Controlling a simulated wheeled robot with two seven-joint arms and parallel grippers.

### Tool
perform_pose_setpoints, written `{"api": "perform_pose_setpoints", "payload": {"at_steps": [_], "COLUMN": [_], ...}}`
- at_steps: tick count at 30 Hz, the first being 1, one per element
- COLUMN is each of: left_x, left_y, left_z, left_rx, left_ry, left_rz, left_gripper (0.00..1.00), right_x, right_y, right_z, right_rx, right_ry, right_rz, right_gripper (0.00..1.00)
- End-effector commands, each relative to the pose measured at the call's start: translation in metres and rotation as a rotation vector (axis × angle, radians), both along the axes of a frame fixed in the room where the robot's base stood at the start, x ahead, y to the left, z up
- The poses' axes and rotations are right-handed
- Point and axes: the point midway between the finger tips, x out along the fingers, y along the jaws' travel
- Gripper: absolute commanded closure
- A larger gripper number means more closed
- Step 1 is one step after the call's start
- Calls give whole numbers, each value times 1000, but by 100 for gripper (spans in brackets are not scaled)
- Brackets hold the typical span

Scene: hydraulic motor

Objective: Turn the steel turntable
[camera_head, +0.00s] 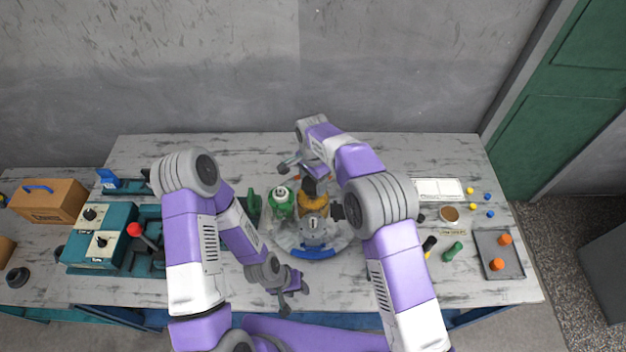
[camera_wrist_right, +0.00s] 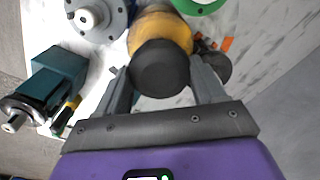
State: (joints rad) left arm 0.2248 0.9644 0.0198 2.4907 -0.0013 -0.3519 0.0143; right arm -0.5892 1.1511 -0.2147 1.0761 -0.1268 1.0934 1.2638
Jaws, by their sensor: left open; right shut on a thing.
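The steel turntable (camera_head: 281,242) is a round grey plate at the middle of the bench, with a blue part (camera_head: 314,254) at its near edge. A green unit (camera_head: 281,203), an orange-yellow unit (camera_head: 313,204) and a grey flanged unit (camera_head: 312,230) stand on it. My right gripper (camera_head: 311,183) is shut on the black cap (camera_wrist_right: 160,68) of the orange-yellow unit, with a finger on each side in the right wrist view. My left gripper (camera_head: 295,286) is open and empty, near the turntable's near edge. My arms hide parts of the bench.
A cardboard box (camera_head: 48,201) is at the far left. A grey tray (camera_head: 497,256) with orange parts and a green cylinder (camera_head: 453,251) lie right. The bench's front right is mostly clear.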

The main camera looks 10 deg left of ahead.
Motion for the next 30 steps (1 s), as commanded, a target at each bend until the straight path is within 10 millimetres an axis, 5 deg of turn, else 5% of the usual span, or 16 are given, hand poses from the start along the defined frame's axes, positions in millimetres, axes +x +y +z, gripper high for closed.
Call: {"api": "perform_pose_setpoints", "payload": {"at_steps": [2,3,7,17,30], "left_x": [0,0,0,0,0], "left_y": [0,0,0,0,0], "left_z": [0,0,0,0,0], "left_rx": [0,0,0,0,0], "left_ry": [0,0,0,0,0], "left_rz": [0,0,0,0,0], "left_gripper": [57,57,57,57,57], "right_x": [1,1,1,1,1], "right_y": [0,0,0,0,0], "right_z": [2,2,2,4,69], "right_rx": [2,2,2,2,2], "right_ry": [-6,-6,-4,-3,-4], "right_rz": [0,0,0,1,1], "right_gripper": [86,25,5,5,5]}}
